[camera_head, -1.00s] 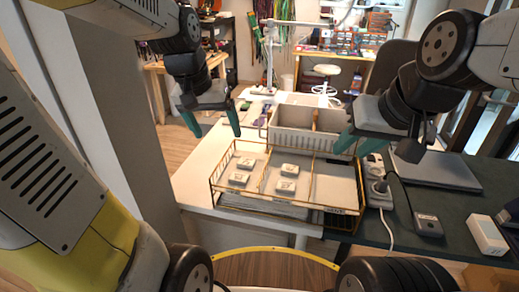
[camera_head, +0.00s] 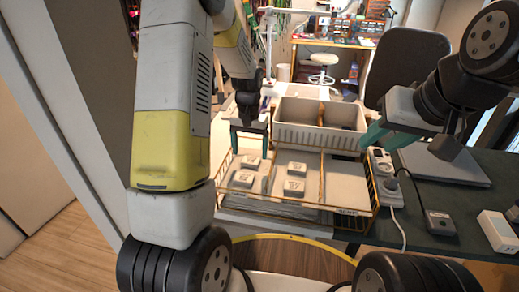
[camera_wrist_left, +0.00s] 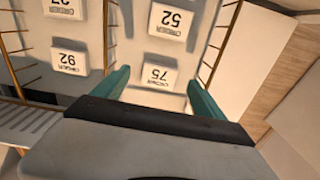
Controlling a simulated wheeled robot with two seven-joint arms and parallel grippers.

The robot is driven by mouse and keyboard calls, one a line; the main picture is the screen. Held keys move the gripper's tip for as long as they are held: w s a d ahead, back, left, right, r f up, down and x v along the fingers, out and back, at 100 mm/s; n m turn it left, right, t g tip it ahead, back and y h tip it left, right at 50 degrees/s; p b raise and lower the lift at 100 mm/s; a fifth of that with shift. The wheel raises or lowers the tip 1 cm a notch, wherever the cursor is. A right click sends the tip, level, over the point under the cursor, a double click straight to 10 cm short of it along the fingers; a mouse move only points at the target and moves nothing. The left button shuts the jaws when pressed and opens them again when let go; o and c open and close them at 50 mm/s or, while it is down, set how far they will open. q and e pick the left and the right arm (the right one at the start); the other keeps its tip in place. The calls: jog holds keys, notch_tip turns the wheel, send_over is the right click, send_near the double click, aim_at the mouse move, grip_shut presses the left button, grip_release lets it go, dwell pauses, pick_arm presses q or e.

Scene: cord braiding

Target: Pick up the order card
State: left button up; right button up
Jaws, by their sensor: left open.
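Several small white order cards lie in the wire-sided tray (camera_head: 345,209). In the head view, cards lie in the left (camera_head: 250,161) and middle (camera_head: 296,168) compartments. My left gripper (camera_head: 250,143) is open, pointing down over the far card of the left compartment. In its wrist view its fingertips (camera_wrist_left: 157,82) stand on either side of card 75. My right gripper (camera_head: 378,133) is right of the bin; its jaw gap is unclear.
A pale divided bin (camera_head: 320,138) stands directly behind the tray. A power strip (camera_head: 383,178) with a plug and cord lies to the tray's right. A grey flat case (camera_head: 443,165) and a white box (camera_head: 494,232) rest on the dark table. The tray's right compartment looks empty.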

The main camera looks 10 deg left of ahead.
aim_at(250, 162)
pick_arm(q)
jog(key=shift+f, duration=2)
jog(key=c, duration=1.4)
jog(key=shift+r, duration=0.1)
